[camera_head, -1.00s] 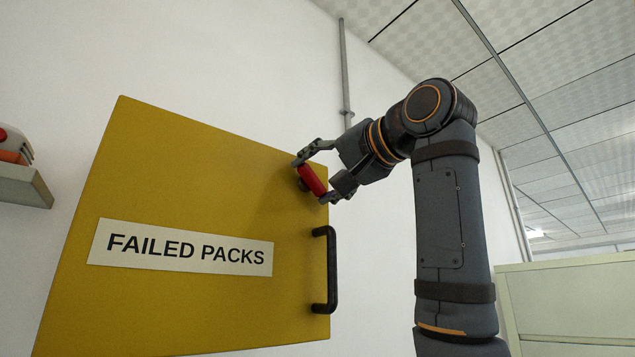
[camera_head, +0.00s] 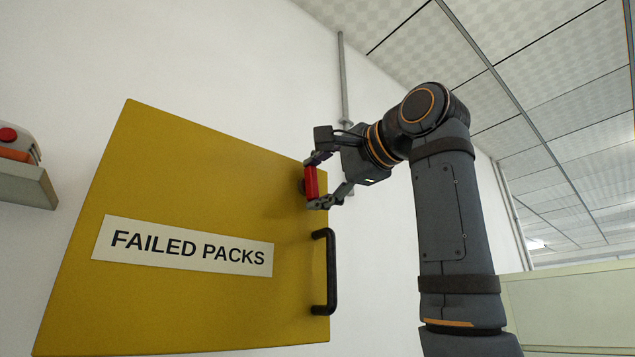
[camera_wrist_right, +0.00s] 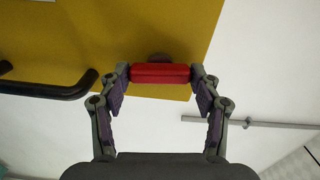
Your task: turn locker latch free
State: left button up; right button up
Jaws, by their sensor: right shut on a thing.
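The yellow locker door (camera_head: 200,190) carries a white "FAILED PACKS" label (camera_head: 187,246) and shows no open gap that I can see. Its red latch (camera_head: 312,181) is near the upper right corner and stands close to upright in the head view. My right gripper (camera_head: 314,181) is shut on the latch, one finger at its top end and one at its bottom end. In the right wrist view the red latch (camera_wrist_right: 160,73) lies straight across between both fingertips, with its dark mount behind it. My left gripper is not in view.
A black door handle (camera_head: 327,271) sits just below the latch; it also shows in the right wrist view (camera_wrist_right: 50,88). A grey pipe (camera_head: 344,80) runs up the white wall. A shelf (camera_head: 25,186) with a red-topped device is at far left.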

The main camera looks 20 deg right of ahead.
dwell(0.3)
jog(key=o, duration=1.2)
jog(key=shift+c, duration=0.2)
jog(key=shift+d, duration=0.1)
jog(key=v, duration=1.2)
